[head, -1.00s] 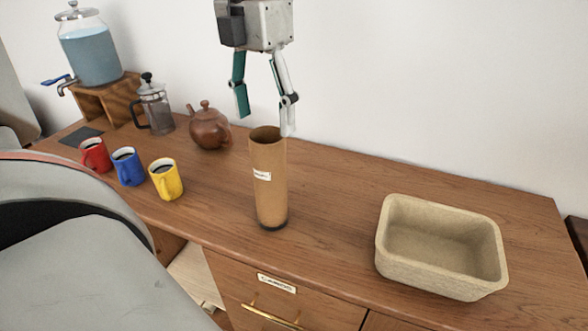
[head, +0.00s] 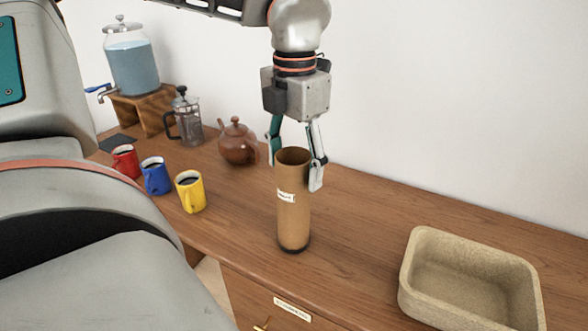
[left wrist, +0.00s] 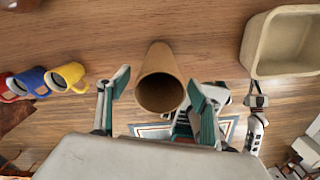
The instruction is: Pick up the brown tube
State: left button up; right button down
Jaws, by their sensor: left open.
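The brown tube (head: 293,215) stands upright on the wooden cabinet top, open at its top, with a small white label on its side. My left gripper (head: 293,175) is open and points down at the tube's top, one finger on either side of the rim. In the left wrist view the tube (left wrist: 160,85) shows between the two spread fingers of the left gripper (left wrist: 158,100). Whether a finger touches the tube I cannot tell. The right gripper does not show in the head view; a gripper-like part lies low at the right of the wrist view.
A beige bin (head: 470,280) stands to the right on the cabinet top (head: 360,225). A brown teapot (head: 238,145), a French press (head: 185,120), a water dispenser (head: 132,70) and red (head: 125,162), blue (head: 156,177) and yellow (head: 190,193) mugs stand to the left.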

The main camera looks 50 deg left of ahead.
pick_arm(q)
jog(key=c, duration=1.6)
jog(key=shift+o, duration=0.2)
jog(key=shift+r, duration=0.2)
